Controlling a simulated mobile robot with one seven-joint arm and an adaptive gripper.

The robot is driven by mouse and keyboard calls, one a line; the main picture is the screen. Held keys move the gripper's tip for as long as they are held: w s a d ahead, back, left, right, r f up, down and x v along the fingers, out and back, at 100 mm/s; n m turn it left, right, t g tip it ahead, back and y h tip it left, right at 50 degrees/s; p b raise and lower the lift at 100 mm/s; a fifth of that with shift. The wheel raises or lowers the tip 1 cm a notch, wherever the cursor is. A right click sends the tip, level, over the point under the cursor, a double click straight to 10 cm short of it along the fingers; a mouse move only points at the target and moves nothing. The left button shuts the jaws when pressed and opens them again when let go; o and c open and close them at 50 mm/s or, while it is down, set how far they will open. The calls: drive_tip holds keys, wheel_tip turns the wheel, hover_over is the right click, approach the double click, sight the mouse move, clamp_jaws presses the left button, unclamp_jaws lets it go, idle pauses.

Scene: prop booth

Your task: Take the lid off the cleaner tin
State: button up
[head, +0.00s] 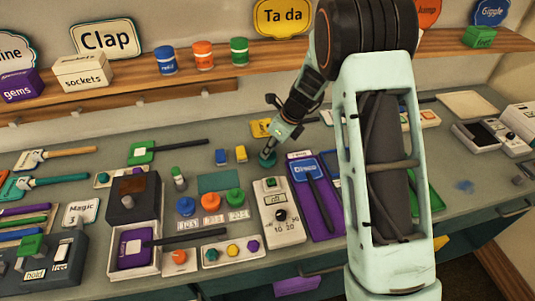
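My gripper (268,152) points down at the back middle of the bench in the head view. A small round teal object (267,161) is right at its fingertips, low over or on the bench top. This may be the cleaner tin or its lid, but no label on it can be read. The fingers are small and dark here, so I cannot tell whether they are closed on the teal object or only beside it.
Blue and yellow blocks (241,154) stand left of my gripper. A purple tray (316,200) and a white dial box (281,211) lie in front. Jars (203,55) and labelled boxes (83,71) stand on the shelf. My arm hides part of the bench's right side.

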drive_tip(key=shift+f, duration=0.15)
clamp_jaws()
